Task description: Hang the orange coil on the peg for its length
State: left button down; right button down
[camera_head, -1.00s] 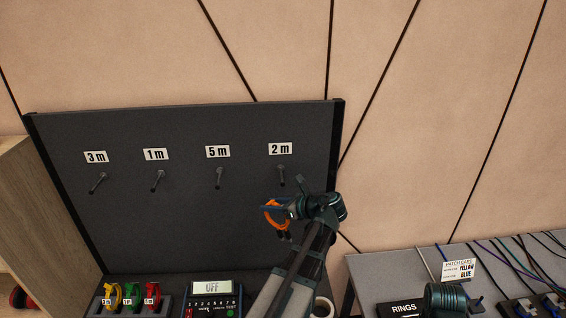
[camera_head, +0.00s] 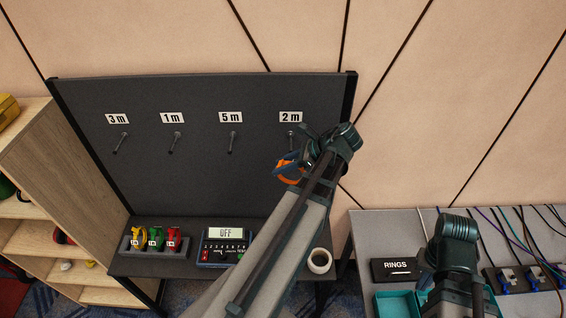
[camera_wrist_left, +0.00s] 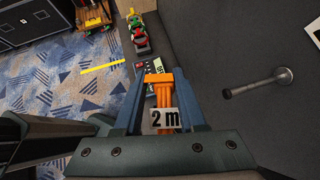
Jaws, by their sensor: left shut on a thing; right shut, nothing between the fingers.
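My left gripper (camera_head: 292,164) is shut on the orange coil (camera_head: 286,174) in front of the board, just below the peg (camera_head: 291,135) under the "2 m" label (camera_head: 291,117). In the left wrist view the orange coil (camera_wrist_left: 160,90) sits between the fingers, with its "2 m" tag (camera_wrist_left: 165,118) facing the camera. A bare peg (camera_wrist_left: 258,83) stands out from the board to the right of the coil, apart from it. My right gripper (camera_head: 426,272) is shut and empty at the lower right, partly hidden by its wrist.
Bare pegs labelled 3 m (camera_head: 120,143), 1 m (camera_head: 174,145) and 5 m (camera_head: 232,142) are on the dark board. Below are a rack of coloured coils (camera_head: 155,242), a tester reading OFF (camera_head: 226,240) and a tape roll (camera_head: 319,261). A RINGS box (camera_head: 396,268) is at right.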

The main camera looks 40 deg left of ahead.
pick_arm(q)
jog(key=shift+w, duration=0.1)
jog(key=w+a, duration=0.2)
jog(key=w, duration=0.1)
jog(key=w+a+f+b, duration=0.1)
jog(key=w+a, duration=0.2)
jog(key=w+a+f+b, duration=0.1)
jog(key=w+a, duration=0.1)
jog(key=w, duration=0.1)
jog(key=shift+a, duration=0.4)
dwell(1.0)
dwell(0.4)
